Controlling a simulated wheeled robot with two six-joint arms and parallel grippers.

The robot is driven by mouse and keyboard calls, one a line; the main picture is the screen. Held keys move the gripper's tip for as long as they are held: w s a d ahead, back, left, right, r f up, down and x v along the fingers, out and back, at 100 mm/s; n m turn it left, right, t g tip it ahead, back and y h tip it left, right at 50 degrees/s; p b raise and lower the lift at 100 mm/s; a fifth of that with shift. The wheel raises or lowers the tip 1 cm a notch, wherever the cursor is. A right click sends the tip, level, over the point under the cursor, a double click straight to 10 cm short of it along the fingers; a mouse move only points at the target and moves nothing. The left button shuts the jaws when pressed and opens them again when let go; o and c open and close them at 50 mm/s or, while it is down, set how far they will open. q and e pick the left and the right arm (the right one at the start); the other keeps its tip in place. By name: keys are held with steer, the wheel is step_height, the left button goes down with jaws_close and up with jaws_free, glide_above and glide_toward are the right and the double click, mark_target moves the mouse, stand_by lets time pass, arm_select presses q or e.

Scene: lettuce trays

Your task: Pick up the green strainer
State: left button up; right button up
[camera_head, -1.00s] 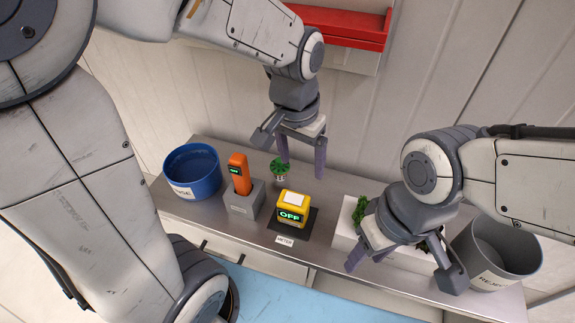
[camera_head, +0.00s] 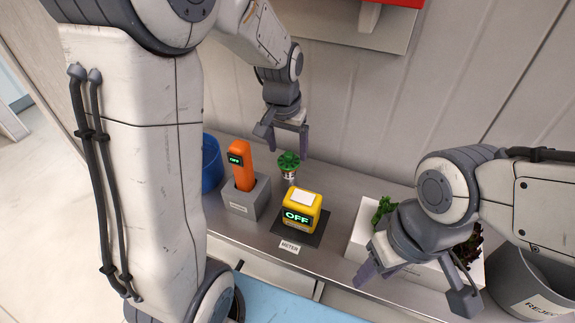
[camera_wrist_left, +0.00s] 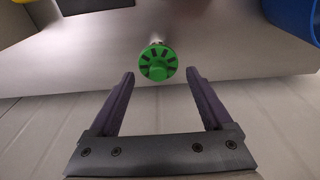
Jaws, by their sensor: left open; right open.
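The green strainer (camera_head: 289,161) stands upright on the steel counter behind the yellow meter, with a round slotted green top and a pale lower part. In the left wrist view the strainer (camera_wrist_left: 158,63) shows its green top just beyond the fingertips, centred between them. My left gripper (camera_head: 291,150) is open and empty, above and close to the strainer; its fingers also show in the left wrist view (camera_wrist_left: 160,80). My right gripper (camera_head: 415,285) is open and apart from the strainer, in front of the white lettuce tray at the right.
A yellow meter (camera_head: 300,212) reading OFF sits on a dark pad. An orange device (camera_head: 240,166) stands in a grey holder (camera_head: 247,198) left of the strainer. A blue tub (camera_head: 211,163) is partly hidden by my arm. A white tray (camera_head: 357,243) and a grey reject bin (camera_head: 520,280) are at right.

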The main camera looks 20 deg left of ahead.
mark_target(290, 162)
arm_select(q)
steer(key=f, duration=0.5)
steer(key=shift+w+d+f, duration=0.15)
steer(key=shift+w+f, duration=0.2)
steer(key=c, duration=1)
